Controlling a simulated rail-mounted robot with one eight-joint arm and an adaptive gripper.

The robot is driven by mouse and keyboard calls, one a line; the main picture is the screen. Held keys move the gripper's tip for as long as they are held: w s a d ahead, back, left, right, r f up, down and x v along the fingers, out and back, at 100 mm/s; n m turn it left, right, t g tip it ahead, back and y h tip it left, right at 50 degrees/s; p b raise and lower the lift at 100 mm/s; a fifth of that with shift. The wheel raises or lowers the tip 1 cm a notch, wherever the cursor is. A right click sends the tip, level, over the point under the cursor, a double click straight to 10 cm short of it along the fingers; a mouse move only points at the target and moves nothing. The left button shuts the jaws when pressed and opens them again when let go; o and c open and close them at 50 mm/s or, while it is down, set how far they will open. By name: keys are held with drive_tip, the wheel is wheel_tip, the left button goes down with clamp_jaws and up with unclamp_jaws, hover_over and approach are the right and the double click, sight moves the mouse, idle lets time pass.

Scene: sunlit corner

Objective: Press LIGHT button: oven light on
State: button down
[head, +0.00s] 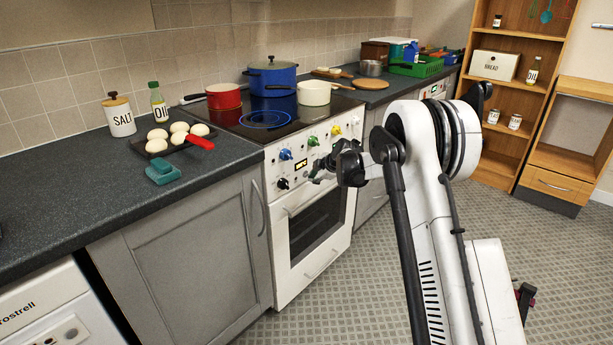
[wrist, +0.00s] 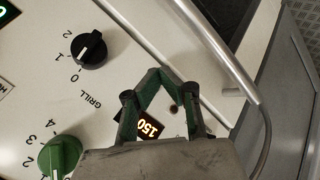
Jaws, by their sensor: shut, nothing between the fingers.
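The white oven (head: 282,222) stands in the counter run, with knobs and a small lit display (head: 301,163) on its front panel. In the head view my gripper (head: 316,180) is in front of this panel, partly hidden by my wrist. In the wrist view its fingers (wrist: 157,74) are shut and empty, with their tips over the panel's lower edge. The display (wrist: 140,126) reads 150 and is partly covered by the gripper. A small dark red round spot (wrist: 173,109) shows between the fingers. No LIGHT label is readable. The oven window (head: 315,222) looks dark.
A black GRILL knob (wrist: 88,50) and a green knob (wrist: 60,156) stick out of the panel. The oven door handle (wrist: 225,60) runs close beside the fingers. Pots, including a blue one (head: 272,76), stand on the hob. The floor (head: 370,285) before the oven is clear.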

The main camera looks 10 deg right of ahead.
drive_tip(key=shift+w+a, duration=0.25)
drive_tip(key=shift+w, duration=0.05)
drive_tip(key=shift+w+a, duration=0.1)
idle(0.4)
drive_tip(key=shift+s+d, duration=0.35)
drive_tip(key=shift+s, duration=0.15)
idle(0.4)
drive_tip(key=s+d+b, duration=0.1)
drive_tip(key=s+d, duration=0.3)
drive_tip(key=shift+s, duration=0.3)
idle(0.4)
